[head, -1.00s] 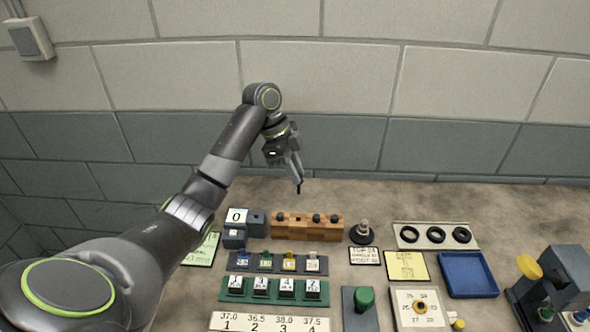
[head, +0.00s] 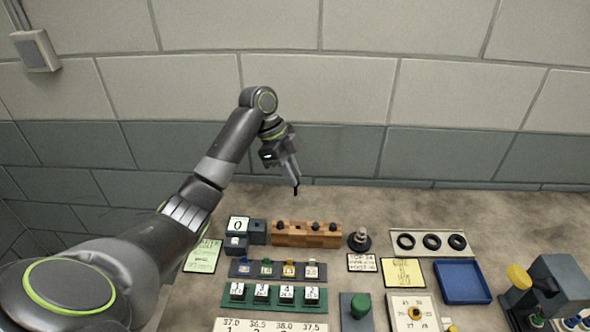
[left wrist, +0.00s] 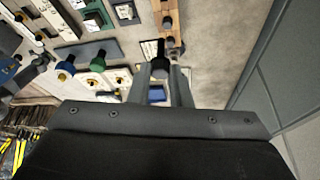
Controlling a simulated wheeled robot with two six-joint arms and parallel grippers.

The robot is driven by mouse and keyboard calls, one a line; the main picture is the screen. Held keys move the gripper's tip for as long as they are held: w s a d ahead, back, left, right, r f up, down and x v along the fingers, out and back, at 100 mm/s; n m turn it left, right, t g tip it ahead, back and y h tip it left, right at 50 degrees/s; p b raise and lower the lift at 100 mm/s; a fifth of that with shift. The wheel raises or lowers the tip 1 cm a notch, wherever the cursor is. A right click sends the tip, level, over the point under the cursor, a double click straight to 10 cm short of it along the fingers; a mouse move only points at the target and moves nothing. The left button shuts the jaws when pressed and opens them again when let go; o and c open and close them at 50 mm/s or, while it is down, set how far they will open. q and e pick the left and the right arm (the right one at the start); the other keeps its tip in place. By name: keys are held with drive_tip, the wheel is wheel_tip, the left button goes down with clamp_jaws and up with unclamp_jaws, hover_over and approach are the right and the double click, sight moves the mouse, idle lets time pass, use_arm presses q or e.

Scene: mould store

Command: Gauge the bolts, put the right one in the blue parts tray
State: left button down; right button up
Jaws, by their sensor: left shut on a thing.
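My left gripper (head: 294,182) is shut on a slim black bolt (head: 296,191) and holds it in the air behind the wooden rack. In the left wrist view the bolt's dark round head (left wrist: 160,66) shows between the fingers. The wooden rack (head: 305,241) holds three dark-headed bolts, with a gap second from the left. The blue parts tray (head: 463,299) lies empty at the right. A grey gauge block (head: 257,232) with a display (head: 238,225) reading 0 stands left of the rack. My right gripper is not in view.
A pale plate with three black rings (head: 432,242) lies behind the tray. A small round stand (head: 359,240), note cards (head: 404,272), labelled racks (head: 275,299), a green knob (head: 361,304) and a yellow-topped device (head: 556,285) crowd the front. The bench behind the racks is clear.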

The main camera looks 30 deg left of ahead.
use_arm(q)
drive_tip(key=s+a+f, duration=0.1)
drive_tip(key=a+f, duration=0.2)
drive_tip(key=s+a+f+b, duration=0.1)
drive_tip(key=s+a+f, duration=0.1)
drive_tip(key=a+f, duration=0.1)
drive_tip(key=s+a+f, duration=0.2)
drive_tip(key=a+f, duration=0.2)
drive_tip(key=shift+f, duration=0.15)
drive_tip(key=shift+f+b, duration=0.55)
drive_tip(key=shift+f, duration=0.2)
drive_tip(key=shift+f+p, duration=0.2)
drive_tip(key=shift+p, duration=0.2)
idle(0.9)
drive_tip(key=shift+f+b, duration=1.25)
drive_tip(key=shift+f, duration=0.8)
idle(0.6)
